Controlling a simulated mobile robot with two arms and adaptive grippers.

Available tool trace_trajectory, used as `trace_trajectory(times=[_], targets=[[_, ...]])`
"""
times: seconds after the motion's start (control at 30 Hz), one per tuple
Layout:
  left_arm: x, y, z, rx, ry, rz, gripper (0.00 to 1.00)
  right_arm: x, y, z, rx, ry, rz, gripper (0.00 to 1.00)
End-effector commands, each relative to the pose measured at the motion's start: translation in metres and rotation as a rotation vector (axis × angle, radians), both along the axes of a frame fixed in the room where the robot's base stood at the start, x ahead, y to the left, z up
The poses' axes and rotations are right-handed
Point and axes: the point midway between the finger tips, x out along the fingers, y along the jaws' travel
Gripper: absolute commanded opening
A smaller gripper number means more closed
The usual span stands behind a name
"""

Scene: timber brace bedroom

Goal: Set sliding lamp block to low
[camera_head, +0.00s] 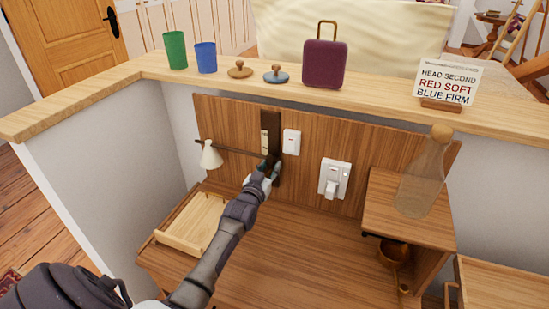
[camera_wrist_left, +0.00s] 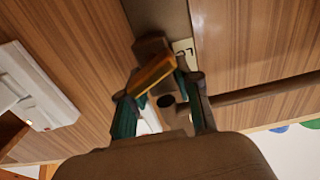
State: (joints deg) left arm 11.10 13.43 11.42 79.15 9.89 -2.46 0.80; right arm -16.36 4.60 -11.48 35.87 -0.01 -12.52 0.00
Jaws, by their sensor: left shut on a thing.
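The dark vertical lamp rail (camera_head: 277,178) is fixed on the wooden back panel, with a pale marked strip (camera_head: 265,142) on its upper part. A dark rod (camera_head: 238,150) runs left from the rail and carries a white lamp shade (camera_head: 210,156). My left gripper (camera_head: 268,168) is at the rail, near the rod's end, below the pale strip. In the left wrist view its green-padded fingers (camera_wrist_left: 160,103) close on the brown lamp block with an orange-brown bar (camera_wrist_left: 154,75). The fingers and wrist hide much of the block. My right gripper is not in view.
A white switch plate (camera_head: 291,142) is just right of the rail, and a larger switch (camera_head: 333,180) is further right. A shallow wooden tray (camera_head: 173,240) lies left of my arm. A glass bottle (camera_head: 423,180) stands on a raised shelf at right. The desk's middle is clear.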

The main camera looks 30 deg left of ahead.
Motion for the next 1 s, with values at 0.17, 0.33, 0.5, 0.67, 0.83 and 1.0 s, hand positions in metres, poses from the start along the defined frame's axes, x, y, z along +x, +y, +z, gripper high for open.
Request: trace_trajectory(times=[0.17, 0.33, 0.5, 0.67, 0.83, 1.0], targets=[[-0.002, -0.001, -0.010, -0.001, 0.020, -0.001, 0.00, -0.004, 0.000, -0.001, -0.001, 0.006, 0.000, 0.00], [-0.002, -0.001, -0.011, -0.002, 0.021, -0.001, 0.48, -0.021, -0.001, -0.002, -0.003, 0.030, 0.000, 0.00], [-0.001, -0.001, -0.007, -0.001, 0.014, -0.001, 0.58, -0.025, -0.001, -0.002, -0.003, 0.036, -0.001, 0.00], [-0.001, -0.001, -0.006, -0.002, 0.011, 0.000, 0.58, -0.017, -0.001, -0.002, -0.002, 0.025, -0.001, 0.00], [-0.011, -0.003, -0.006, -0.001, 0.010, -0.001, 0.58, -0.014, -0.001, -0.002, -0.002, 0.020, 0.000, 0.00], [-0.042, -0.011, -0.007, -0.002, 0.013, -0.001, 0.58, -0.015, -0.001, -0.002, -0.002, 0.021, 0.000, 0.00]])
